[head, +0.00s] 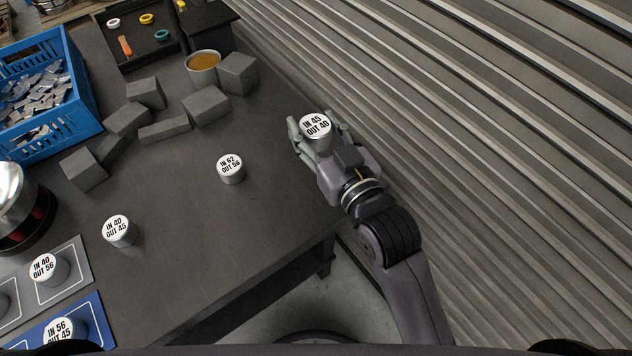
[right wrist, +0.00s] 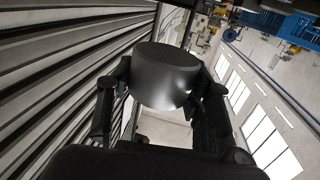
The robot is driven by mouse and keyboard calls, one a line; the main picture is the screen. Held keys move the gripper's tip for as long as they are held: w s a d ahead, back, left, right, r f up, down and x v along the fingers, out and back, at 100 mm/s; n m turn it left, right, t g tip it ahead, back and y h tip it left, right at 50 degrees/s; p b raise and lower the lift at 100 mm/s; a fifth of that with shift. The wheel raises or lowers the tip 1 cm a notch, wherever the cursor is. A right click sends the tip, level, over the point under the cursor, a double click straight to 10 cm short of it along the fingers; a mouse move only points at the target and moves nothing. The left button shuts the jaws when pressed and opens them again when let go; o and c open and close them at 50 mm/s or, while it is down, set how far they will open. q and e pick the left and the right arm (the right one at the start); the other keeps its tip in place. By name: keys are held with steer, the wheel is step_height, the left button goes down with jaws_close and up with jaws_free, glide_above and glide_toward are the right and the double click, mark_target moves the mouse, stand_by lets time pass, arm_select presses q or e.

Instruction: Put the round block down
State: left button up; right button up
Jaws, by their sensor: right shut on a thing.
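The round block (head: 315,127), a grey cylinder with a white top reading "IN 45 OUT 40", is held in my right gripper (head: 318,135). In the head view it is upright, seen over or just past the table's right edge; its height above the table is hard to tell. In the right wrist view the dark block (right wrist: 168,76) sits between the two fingers of my right gripper (right wrist: 163,90), which are shut on its sides. My left gripper is not in view.
The grey table (head: 200,240) carries round blocks "IN 62 OUT 56" (head: 230,169) and "IN 40 OUT 45" (head: 119,231). Several grey rectangular blocks (head: 205,105), a cup (head: 203,66) and a blue crate (head: 80,75) stand farther back. The table's right front is clear. A corrugated wall (head: 480,130) is at right.

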steer(key=b, duration=0.1)
glide_above(316, 188)
step_height(316, 188, down, 11)
steer(key=shift+f, duration=0.1)
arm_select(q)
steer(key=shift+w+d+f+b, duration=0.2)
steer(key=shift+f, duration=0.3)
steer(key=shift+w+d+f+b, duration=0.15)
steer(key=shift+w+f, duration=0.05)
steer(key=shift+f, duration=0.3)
arm_select(e)
steer(key=shift+f, duration=2.2)
steer(key=shift+f, duration=0.15)
steer(key=o, duration=1.3)
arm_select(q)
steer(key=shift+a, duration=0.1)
